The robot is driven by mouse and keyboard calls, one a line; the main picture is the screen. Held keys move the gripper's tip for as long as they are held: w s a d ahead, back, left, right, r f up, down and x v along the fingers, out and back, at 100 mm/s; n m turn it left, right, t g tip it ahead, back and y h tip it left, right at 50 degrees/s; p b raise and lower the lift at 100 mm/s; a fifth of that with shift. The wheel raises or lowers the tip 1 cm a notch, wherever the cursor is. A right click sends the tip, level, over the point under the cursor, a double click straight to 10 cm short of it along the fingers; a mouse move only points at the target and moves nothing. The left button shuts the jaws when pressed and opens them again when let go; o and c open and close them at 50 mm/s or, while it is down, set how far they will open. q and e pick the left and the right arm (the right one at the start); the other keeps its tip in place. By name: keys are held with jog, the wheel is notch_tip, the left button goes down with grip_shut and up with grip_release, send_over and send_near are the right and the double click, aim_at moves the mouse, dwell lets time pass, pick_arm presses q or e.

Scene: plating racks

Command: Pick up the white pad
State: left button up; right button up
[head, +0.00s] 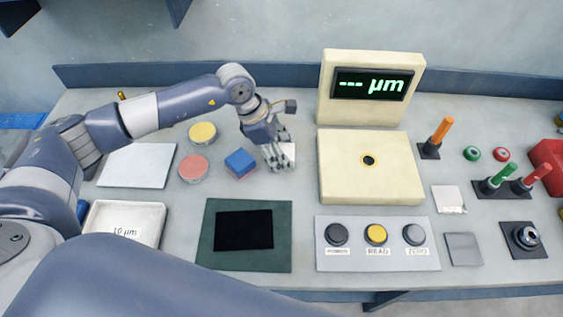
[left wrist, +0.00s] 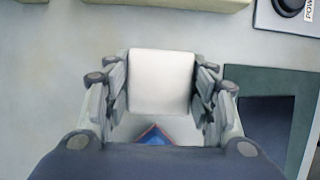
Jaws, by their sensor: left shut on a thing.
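The white pad (head: 289,155) is a small pale square, mostly hidden by my left gripper's fingers in the head view. In the left wrist view the white pad (left wrist: 161,80) fills the space between the fingers, with fingers touching both of its sides. My left gripper (head: 279,160) is shut on it, pointing down over the table just left of the cream gauge block. The left gripper (left wrist: 161,92) also shows in the wrist view. I cannot tell whether the pad is clear of the table. My right gripper is not in view.
A blue block (head: 240,163) sits close left of the gripper, with red (head: 193,169) and yellow (head: 203,133) discs beyond. The cream block (head: 370,190) and its display (head: 372,60) stand to the right. A dark green mat (head: 205,255) and button panel (head: 376,262) lie in front.

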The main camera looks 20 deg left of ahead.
pick_arm(q)
jog(key=s+d+b, duration=0.1)
jog(key=s, duration=0.3)
jog(key=s+d+b, duration=0.2)
jog(key=s, duration=0.3)
jog(key=s+d+b, duration=0.1)
jog(key=s+d, duration=0.1)
jog(key=s, duration=0.3)
jog(key=shift+r+b, duration=0.4)
jog(key=shift+s+d+r, duration=0.15)
jog(key=shift+s, duration=0.4)
